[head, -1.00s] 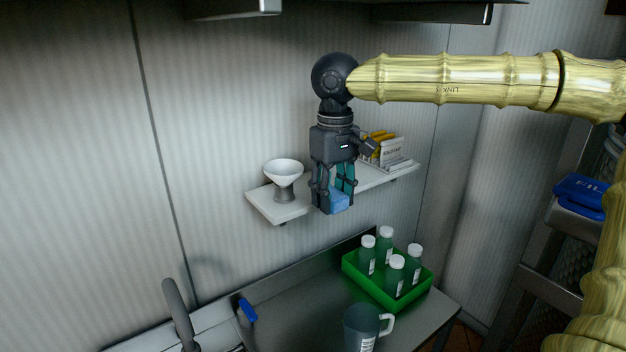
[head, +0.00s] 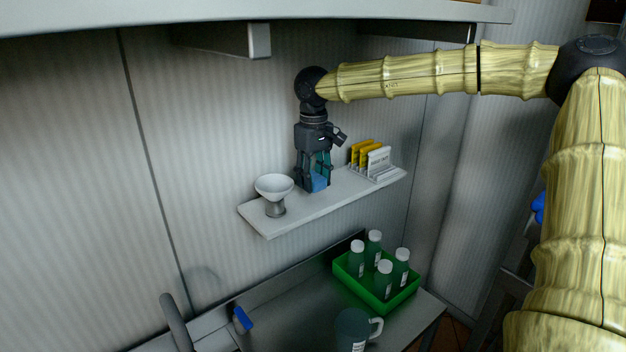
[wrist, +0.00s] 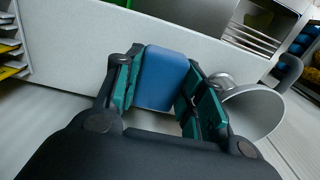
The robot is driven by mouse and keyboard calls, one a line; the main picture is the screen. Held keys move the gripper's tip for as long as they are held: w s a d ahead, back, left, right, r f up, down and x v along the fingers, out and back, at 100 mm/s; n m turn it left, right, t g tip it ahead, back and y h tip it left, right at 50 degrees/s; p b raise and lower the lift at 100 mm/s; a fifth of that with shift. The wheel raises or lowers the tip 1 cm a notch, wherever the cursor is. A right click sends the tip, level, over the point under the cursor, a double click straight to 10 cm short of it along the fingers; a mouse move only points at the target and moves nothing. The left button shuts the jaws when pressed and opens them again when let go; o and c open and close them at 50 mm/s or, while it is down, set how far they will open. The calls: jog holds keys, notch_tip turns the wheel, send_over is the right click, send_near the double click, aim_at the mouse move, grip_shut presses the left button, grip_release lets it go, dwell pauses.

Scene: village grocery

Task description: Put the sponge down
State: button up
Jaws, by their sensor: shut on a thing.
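The blue sponge (head: 319,184) is between the fingers of my gripper (head: 315,182), which is shut on it. In the wrist view the sponge (wrist: 162,78) shows as a blue block between the two green-padded fingers (wrist: 160,95). In the head view my gripper points down over the white wall shelf (head: 290,222), with the sponge at about the height of its top. I cannot tell whether the sponge touches the shelf.
A white funnel-shaped cup (head: 274,192) stands on the shelf close left of my gripper. A rack of yellow and white packets (head: 370,160) stands to the right. Below, a green crate (head: 376,294) holds several bottles. A mug (head: 353,330) stands beside it.

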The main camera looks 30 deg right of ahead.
aim_at(313, 174)
jog(key=shift+w+d+f, duration=0.1)
jog(key=shift+w+d, duration=0.15)
jog(key=shift+w, duration=0.3)
jog(key=shift+s+f+p, duration=0.1)
jog(key=shift+f+p, duration=0.4)
jog(key=shift+p, duration=0.3)
jog(key=shift+f+p, duration=0.45)
jog(key=shift+f, duration=0.8)
jog(key=o, duration=0.9)
jog(key=shift+f, duration=0.1)
jog(key=shift+r+b, duration=1.65)
jog(key=shift+r, duration=2.25)
